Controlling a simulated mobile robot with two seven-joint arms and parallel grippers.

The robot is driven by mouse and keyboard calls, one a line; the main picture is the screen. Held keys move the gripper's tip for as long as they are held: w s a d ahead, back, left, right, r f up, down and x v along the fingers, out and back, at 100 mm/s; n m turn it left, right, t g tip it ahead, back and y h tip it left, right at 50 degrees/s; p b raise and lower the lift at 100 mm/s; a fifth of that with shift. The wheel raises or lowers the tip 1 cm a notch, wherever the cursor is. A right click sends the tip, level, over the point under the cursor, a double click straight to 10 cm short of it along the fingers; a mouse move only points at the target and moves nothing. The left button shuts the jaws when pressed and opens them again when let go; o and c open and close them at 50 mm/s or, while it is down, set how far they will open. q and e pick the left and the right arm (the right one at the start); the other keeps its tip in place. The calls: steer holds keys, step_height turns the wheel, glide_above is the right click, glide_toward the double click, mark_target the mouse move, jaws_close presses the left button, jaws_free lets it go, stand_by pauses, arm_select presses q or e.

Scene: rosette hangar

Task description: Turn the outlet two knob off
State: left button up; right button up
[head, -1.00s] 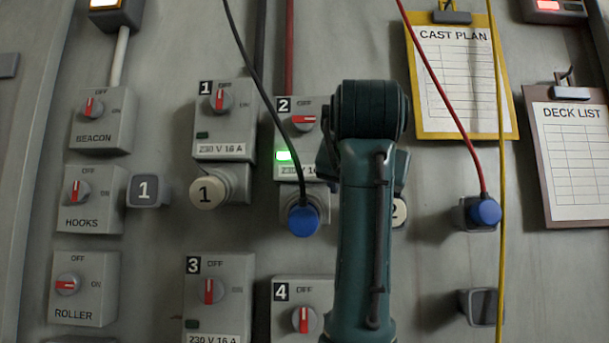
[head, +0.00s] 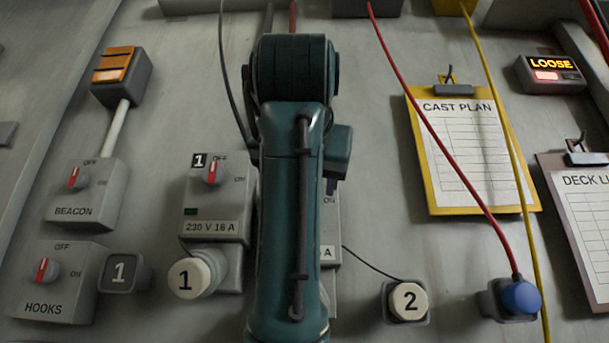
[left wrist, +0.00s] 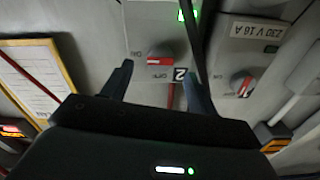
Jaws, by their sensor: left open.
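The outlet two knob (left wrist: 160,57) shows upside down in the left wrist view, a round knob with a red pointer lying level toward the ON mark. Its green lamp (left wrist: 186,15) is lit. My left gripper (left wrist: 157,68) is open, its two fingers apart on either side of the knob's place in view; I cannot tell whether they touch it. In the head view my left arm covers most of outlet two's box (head: 331,230) and hides the knob. My right gripper is not in view.
Outlet one's box (head: 218,205) and knob (left wrist: 241,84) stand beside outlet two. A dark cable (left wrist: 192,32) runs close by one finger. The cap marked 2 (head: 408,300), blue plug (head: 520,297) with red cable, and yellow clipboard (head: 470,150) are to the right.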

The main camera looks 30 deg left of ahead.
arm_select(q)
steer(key=p+x, duration=0.1)
steer(key=x, duration=0.4)
steer(key=shift+p, duration=0.35)
steer(key=shift+c, duration=0.2)
steer(key=c, duration=0.9)
